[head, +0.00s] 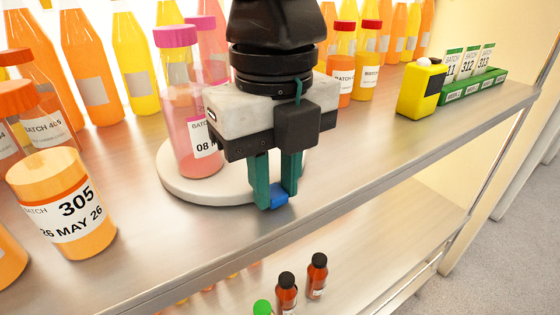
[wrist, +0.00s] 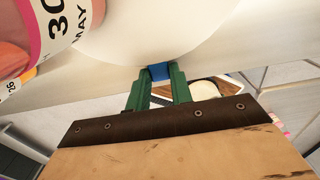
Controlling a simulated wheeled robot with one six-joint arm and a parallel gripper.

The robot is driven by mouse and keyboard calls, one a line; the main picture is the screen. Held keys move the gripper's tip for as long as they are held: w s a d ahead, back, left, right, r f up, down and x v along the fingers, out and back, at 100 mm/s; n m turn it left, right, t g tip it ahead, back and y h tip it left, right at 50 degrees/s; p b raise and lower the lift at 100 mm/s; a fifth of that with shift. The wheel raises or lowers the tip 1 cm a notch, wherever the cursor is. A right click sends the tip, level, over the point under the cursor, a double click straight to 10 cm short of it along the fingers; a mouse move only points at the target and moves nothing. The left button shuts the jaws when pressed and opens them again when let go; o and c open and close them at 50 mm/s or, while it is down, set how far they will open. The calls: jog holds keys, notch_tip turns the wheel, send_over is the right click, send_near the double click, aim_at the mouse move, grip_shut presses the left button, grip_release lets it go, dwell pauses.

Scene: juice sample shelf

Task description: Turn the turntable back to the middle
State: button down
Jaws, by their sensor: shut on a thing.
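The turntable (head: 178,188) is a round white disc on the upper metal shelf, partly hidden behind my gripper. It also fills the top of the wrist view (wrist: 150,40). A clear jar of pink juice with a magenta lid (head: 190,120) stands on its left side, and another pink jar is partly hidden behind my arm. A blue tab (head: 279,196) sits at the turntable's front edge and shows in the wrist view (wrist: 160,71). My gripper (head: 274,200) points down, its green fingers shut on the blue tab, which shows between the fingertips.
An orange jar marked 305 (head: 75,205) stands at the front left of the shelf. Orange and yellow bottles line the back. A yellow device (head: 421,88) and a green card rack (head: 470,85) are at the right. Small brown bottles (head: 317,276) stand on the lower shelf.

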jog(key=c, duration=1.2)
grip_release()
jog(key=shift+c, duration=0.2)
notch_tip(320, 180, up, 8)
jog(key=shift+f, duration=0.1)
